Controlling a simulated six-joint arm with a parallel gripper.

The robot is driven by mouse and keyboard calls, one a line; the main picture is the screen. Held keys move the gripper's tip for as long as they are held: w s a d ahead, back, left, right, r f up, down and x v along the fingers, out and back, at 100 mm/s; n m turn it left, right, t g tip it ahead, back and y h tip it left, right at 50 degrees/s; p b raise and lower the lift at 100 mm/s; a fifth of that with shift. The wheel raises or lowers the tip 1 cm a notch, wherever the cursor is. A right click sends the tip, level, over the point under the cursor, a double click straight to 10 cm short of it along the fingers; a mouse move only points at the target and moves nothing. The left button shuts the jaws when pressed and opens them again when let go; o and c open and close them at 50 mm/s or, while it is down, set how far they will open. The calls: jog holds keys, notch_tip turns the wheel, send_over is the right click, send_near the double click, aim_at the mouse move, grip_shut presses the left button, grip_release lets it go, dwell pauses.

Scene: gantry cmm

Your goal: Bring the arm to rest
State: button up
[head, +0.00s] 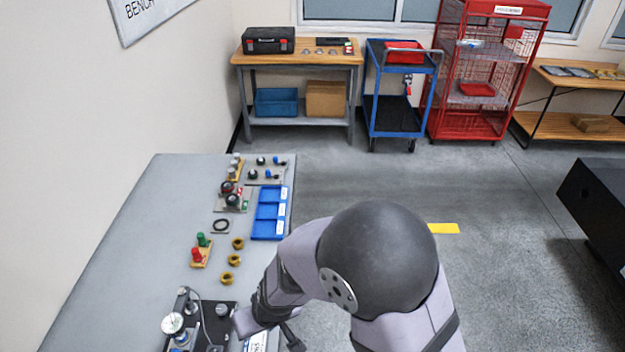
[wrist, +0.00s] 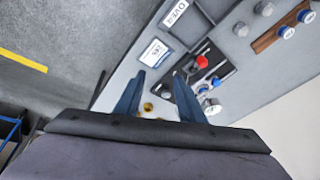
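My arm reaches from the right foreground of the head view over the bench (head: 120,240)'s right edge. My gripper shows in the wrist view (wrist: 157,88); its two blue-grey fingers are apart, with nothing held between them. In the head view its fingers are hard to make out beside the dark fixture plate (head: 228,312), which carries a dial gauge (head: 172,323). The wrist view shows the fixture with its red knob (wrist: 201,62) beyond the right finger, and a small display (wrist: 156,53) beyond the fingertips. I cannot tell the gripper's exact height above them.
A blue compartment tray (head: 254,228), brass rings (head: 238,243), a block with red and green knobs (head: 200,256) and several gauges stand along the bench's right side. The bench's left side is clear. Behind are a wooden-topped table (head: 290,59), a blue cart (head: 372,95) and a red cage (head: 436,108).

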jog(key=s+d+r+m+g+h+b, duration=0.1)
jog(key=s+d+m+b, duration=0.1)
jog(key=d, duration=1.1)
jog(key=s+d+r+m+g+h+b, duration=0.1)
jog(key=s+d+m+h+b, duration=0.1)
jog(key=d, duration=1.2)
jog(key=shift+s+d+m+b, duration=0.3)
jog(key=shift+s+m+b, duration=0.4)
jog(key=shift+m, duration=0.3)
